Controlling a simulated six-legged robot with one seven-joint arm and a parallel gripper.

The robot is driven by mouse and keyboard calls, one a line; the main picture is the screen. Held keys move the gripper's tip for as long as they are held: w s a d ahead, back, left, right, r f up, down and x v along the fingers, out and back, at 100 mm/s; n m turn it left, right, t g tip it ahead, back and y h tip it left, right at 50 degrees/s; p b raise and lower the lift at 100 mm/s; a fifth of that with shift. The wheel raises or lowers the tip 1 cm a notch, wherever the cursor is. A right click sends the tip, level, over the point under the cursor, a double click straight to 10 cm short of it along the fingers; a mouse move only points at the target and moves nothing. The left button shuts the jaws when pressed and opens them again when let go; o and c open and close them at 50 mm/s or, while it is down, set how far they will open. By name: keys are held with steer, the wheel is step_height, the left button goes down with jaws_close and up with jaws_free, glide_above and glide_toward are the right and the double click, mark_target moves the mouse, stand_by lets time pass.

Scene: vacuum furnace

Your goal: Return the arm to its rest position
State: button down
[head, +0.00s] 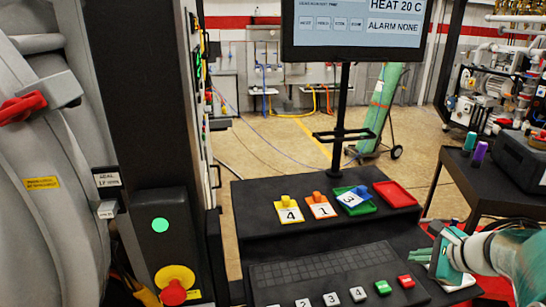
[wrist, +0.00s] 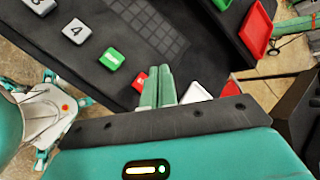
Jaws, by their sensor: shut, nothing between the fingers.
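My gripper (head: 420,255) is at the right of the head view, its fingers pointing left beside the right end of the black console. In the wrist view its two green fingers (wrist: 158,85) lie together, shut, with nothing between them. They point over the console near the red key (wrist: 140,78), which is partly hidden by a finger. In the head view the red key (head: 406,282) is just left of and below the fingers, next to a green key (head: 383,287). My teal and white arm enters from the right edge.
The console's upper shelf (head: 245,225) carries tags 4 (head: 289,213) and 1 (head: 320,208), a blue tag 3 on a green tray (head: 369,208), and an empty red tray (head: 396,194). A monitor (head: 355,28) stands behind. A dark cart (head: 495,190) is at right, the furnace (head: 50,170) at left.

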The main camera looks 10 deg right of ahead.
steer(key=s+a+r+n+g, duration=0.1)
steer(key=s+a+n, duration=0.2)
steer(key=a+n, duration=0.5)
steer(key=s+a+r+n+g+h, duration=0.1)
steer(key=s+a+r+n, duration=0.1)
steer(key=a+n, duration=0.6)
steer(key=s+a+r+n+g+h, duration=0.1)
steer(key=s+a+n, duration=0.3)
steer(key=a+n, duration=0.4)
steer(key=a, duration=0.3)
steer(key=shift+s+r, duration=0.2)
steer(key=shift+s, duration=0.1)
